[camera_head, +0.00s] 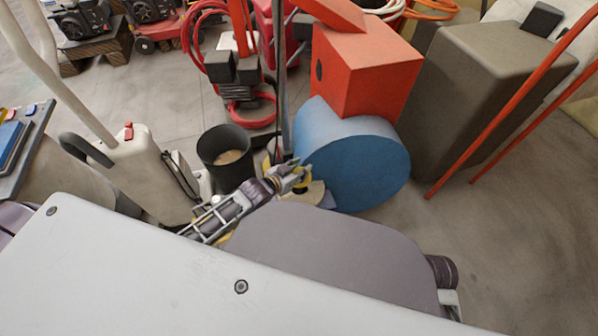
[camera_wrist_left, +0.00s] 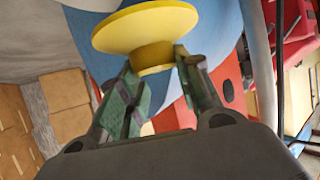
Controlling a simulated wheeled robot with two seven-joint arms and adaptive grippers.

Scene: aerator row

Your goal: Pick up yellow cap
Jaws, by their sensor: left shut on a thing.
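The yellow cap (camera_wrist_left: 145,28) fills the upper middle of the left wrist view, a wide round disc with a narrower neck below it. The fingertips of my left gripper (camera_wrist_left: 157,60) are on either side of that neck, shut on it. In the head view my left gripper (camera_head: 292,177) reaches in from the lower left, in front of the blue drum (camera_head: 357,165). Bits of yellow show at its fingers there, but the cap's outline is too small to tell. My right gripper is not in view.
A black bucket (camera_head: 225,150) stands left of my left gripper. A red box (camera_head: 365,70) stands behind the blue drum and a large grey block (camera_head: 490,75) to its right. Red hoses (camera_head: 205,25) lie at the back. Bare floor (camera_head: 500,240) is open at the right.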

